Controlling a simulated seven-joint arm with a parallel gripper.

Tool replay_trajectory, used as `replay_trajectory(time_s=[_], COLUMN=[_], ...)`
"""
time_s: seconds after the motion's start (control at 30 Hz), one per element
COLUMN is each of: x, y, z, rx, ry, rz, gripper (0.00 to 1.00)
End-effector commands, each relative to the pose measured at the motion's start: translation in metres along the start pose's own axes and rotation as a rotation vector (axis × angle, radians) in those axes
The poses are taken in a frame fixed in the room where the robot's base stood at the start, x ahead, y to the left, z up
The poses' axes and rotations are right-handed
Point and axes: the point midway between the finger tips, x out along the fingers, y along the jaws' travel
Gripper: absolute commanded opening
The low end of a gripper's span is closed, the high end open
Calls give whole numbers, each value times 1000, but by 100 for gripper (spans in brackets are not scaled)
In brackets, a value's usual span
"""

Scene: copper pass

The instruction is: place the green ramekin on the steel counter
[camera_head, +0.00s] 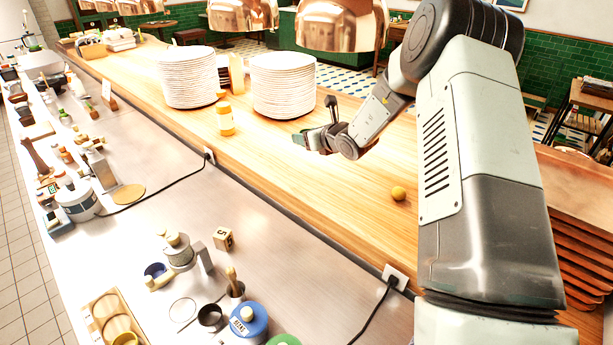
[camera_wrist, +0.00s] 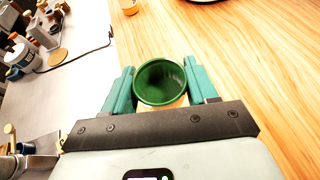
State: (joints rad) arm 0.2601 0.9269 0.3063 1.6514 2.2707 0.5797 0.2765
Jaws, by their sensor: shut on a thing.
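My gripper (camera_wrist: 161,88) is shut on the green ramekin (camera_wrist: 160,84), which sits between its two teal fingers in the wrist view. The ramekin looks empty, its round opening facing the camera. In the head view my gripper (camera_head: 306,141) is over the wooden counter, in front of the right plate stack; the ramekin is hard to make out there. The steel counter (camera_head: 150,125) runs along the left of the wooden one, and it also shows at the left of the wrist view (camera_wrist: 85,85). How far the ramekin is above the wood is unclear.
A black cable (camera_head: 160,187) crosses the steel. Copper lamps (camera_head: 340,25) hang above. Bare steel lies mid-counter.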

Motion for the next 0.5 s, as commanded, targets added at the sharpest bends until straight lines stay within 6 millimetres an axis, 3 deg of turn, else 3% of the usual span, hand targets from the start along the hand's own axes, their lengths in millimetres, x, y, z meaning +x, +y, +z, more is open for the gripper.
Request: replay_trajectory(time_s=[0.13, 0.5], x=[14, 17], y=[1, 1], z=[-17, -20], rx=[3, 3], ry=[-3, -4], rz=[1, 1], gripper=[26, 26])
